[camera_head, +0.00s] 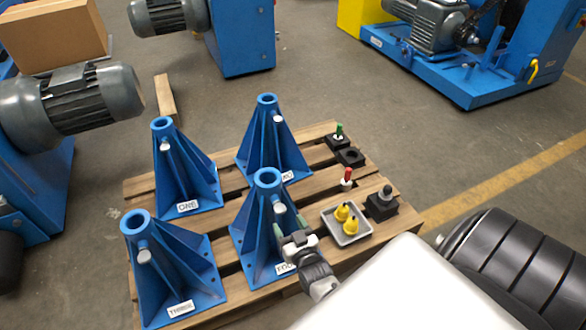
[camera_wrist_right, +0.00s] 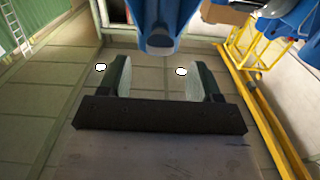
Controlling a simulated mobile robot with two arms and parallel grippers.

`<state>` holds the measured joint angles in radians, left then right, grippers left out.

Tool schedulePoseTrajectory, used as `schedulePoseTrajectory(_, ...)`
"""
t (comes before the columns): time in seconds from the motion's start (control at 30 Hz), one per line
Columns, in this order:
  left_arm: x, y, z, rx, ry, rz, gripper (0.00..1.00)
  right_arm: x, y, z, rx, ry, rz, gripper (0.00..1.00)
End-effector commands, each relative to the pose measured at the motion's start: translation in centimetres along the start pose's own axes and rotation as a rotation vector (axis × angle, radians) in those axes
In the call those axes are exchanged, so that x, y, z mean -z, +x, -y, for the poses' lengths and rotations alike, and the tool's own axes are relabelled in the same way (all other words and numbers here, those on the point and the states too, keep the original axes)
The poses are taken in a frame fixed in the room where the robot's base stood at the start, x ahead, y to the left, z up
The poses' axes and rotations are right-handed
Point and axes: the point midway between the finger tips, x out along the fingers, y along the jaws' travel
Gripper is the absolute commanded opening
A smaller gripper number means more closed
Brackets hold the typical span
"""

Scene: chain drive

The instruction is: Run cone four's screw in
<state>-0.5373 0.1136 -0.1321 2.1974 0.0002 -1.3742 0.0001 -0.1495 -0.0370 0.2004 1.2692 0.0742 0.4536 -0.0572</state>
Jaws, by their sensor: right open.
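Cone four (camera_head: 249,230) is a blue ribbed cone with an open ring top, standing upright on the pallet. Its screw (camera_head: 280,208) is a pale grey stub on the side, below the ring. My right gripper (camera_head: 290,224) is open beside cone four, its fingertips just below the screw in the picture. I cannot tell whether they touch it. In the right wrist view my right gripper (camera_wrist_right: 158,78) shows two spread fingers with nothing between them. A blue part with a grey rounded end (camera_wrist_right: 160,43) shows just beyond them. The FOUR label is partly hidden by my gripper. My left gripper is not in view.
Cone one (camera_head: 185,180), cone two (camera_head: 270,140) and cone three (camera_head: 170,270) share the wooden pallet (camera_head: 350,255). Right of cone four are a grey tray (camera_head: 353,237) with yellow pieces and a black block (camera_head: 381,207).

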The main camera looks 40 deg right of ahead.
Motion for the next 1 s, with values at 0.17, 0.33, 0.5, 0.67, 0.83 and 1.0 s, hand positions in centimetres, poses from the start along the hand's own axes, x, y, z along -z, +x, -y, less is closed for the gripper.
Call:
schedulePoseTrajectory(0.17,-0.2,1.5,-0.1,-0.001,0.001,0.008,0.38,0.0,-2.5,0.0,0.000,0.001,0.001,0.64)
schedulePoseTrajectory(0.33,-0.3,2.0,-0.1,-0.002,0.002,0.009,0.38,0.0,-3.1,0.0,0.000,0.001,0.000,0.64)
schedulePoseTrajectory(0.5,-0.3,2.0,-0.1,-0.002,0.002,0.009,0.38,0.0,-3.1,0.0,0.000,0.001,0.000,0.64)
schedulePoseTrajectory(0.67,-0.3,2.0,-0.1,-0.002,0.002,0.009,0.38,0.0,-3.1,0.0,0.000,0.001,0.000,0.64)
schedulePoseTrajectory(0.83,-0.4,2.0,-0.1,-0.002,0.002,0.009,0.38,0.0,-3.1,0.0,0.000,0.000,0.001,0.64)
schedulePoseTrajectory(1.0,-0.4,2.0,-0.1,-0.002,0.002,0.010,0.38,-0.2,-3.2,0.6,0.034,-0.011,0.084,0.64)
